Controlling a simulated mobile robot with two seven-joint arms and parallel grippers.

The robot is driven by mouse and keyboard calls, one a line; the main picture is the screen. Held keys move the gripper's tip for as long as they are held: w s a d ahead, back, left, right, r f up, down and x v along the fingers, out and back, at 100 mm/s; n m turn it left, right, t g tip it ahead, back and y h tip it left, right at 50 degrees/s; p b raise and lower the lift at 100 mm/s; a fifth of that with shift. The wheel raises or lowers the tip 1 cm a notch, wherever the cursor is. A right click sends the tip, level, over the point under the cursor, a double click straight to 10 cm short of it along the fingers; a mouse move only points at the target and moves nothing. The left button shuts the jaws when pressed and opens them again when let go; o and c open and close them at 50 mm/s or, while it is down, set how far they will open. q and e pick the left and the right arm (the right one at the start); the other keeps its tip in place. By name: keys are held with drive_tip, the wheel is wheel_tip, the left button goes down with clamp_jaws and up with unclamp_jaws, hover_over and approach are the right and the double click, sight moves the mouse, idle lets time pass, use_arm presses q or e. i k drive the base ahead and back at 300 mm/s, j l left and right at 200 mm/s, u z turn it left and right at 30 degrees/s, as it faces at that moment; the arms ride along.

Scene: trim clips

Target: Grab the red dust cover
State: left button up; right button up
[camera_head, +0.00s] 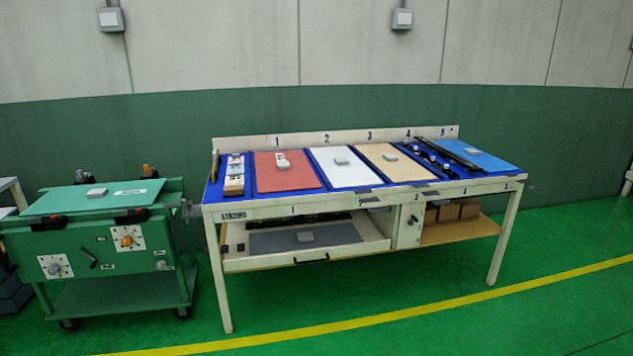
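A flat red panel (299,176), likely the red dust cover, lies on the blue top of the workbench (213,218), in the section under the number 1. A small light block (282,161) rests on the red panel near its upper middle. Neither of my grippers shows in the head view. The bench stands some distance ahead of me.
A white panel (350,178), a tan panel (405,172) and a blue panel (487,164) lie to the right. A green cart (110,284) stands left of the bench. A shelf (440,236) holds brown boxes. Green floor (390,318) in front is clear, crossed by a yellow line.

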sight(280, 171)
drive_tip(key=i, duration=1.2)
